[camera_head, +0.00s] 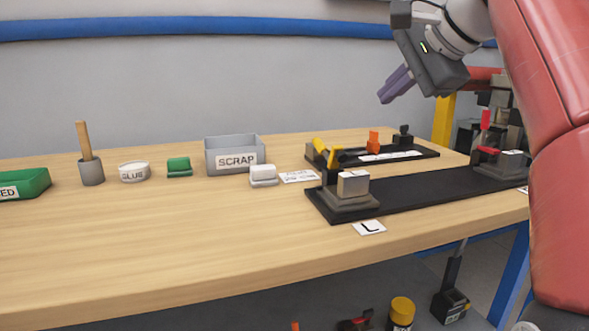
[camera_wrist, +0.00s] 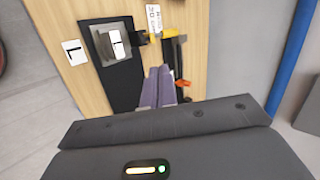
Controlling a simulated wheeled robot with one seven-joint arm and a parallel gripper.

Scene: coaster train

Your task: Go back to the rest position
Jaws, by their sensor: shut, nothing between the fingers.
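My gripper (camera_head: 396,85) is raised in the air above the right part of the workbench, clear of everything on it. Its purple fingers are together and empty. In the wrist view the shut fingers (camera_wrist: 158,88) point toward the bench, with the black fixture plate beneath and to their left. My red arm comes in from the right side of the head view.
The wooden bench (camera_head: 150,260) carries a black fixture (camera_head: 420,197) with clamps, a smaller fixture (camera_head: 400,156), a grey SCRAP box (camera_head: 219,142), a green tray (camera_head: 38,183), a GLUE dish (camera_head: 133,166) and a handled pot (camera_head: 91,172). The bench's front left is clear.

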